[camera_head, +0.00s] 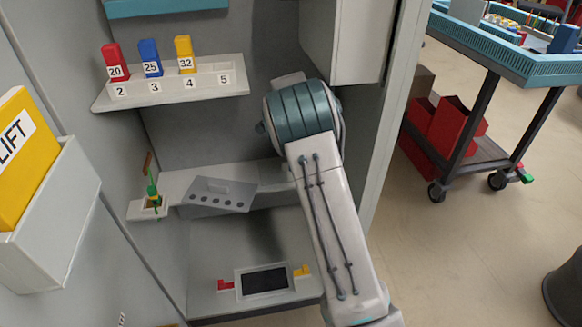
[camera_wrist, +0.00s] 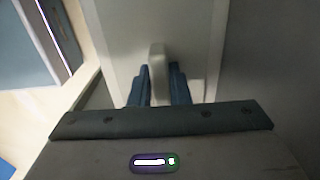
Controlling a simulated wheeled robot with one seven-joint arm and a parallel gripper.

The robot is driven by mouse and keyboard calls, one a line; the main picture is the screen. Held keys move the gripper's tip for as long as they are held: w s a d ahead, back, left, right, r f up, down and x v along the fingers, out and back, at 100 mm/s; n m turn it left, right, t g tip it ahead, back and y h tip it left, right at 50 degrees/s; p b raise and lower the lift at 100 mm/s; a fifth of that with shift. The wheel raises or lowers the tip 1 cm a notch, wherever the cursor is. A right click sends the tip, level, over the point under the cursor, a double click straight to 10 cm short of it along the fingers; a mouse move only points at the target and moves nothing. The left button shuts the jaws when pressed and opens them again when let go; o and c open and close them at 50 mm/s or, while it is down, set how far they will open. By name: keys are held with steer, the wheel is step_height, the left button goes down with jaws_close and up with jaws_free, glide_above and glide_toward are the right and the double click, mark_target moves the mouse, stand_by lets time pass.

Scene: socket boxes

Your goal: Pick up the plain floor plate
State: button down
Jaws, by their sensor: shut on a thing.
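In the wrist view a pale plain plate (camera_wrist: 190,35) with no visible holes fills the upper middle, with an upright light handle (camera_wrist: 157,62) on it. My gripper (camera_wrist: 159,84) has its two blue fingers on either side of this handle, shut on it. The plate's near part is hidden by my gripper's body. In the head view my arm hides the gripper and the held plate. A separate grey plate with a row of holes (camera_head: 228,201) and a small handle lies tilted on the ledge left of my arm.
A rack (camera_head: 140,97) with red, blue and yellow numbered blocks is on the cabinet wall. A green and yellow item (camera_head: 153,196) stands left of the holed plate. A dark panel (camera_head: 264,280) is below. The cabinet side wall (camera_head: 392,130) is close right of my arm.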

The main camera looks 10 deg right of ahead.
steer(key=shift+r+p, duration=0.3)
steer(key=shift+r, duration=0.25)
steer(key=r, duration=0.1)
steer(key=r+p, duration=0.1)
steer(key=shift+s+r, duration=0.35)
steer(key=shift+s, duration=0.05)
steer(key=s+p, duration=0.2)
steer(key=s, duration=1.5)
steer(key=shift+a+f+p, duration=0.15)
steer(key=shift+a+p, duration=0.2)
steer(key=shift+s, duration=0.1)
steer(key=shift+p, duration=0.3)
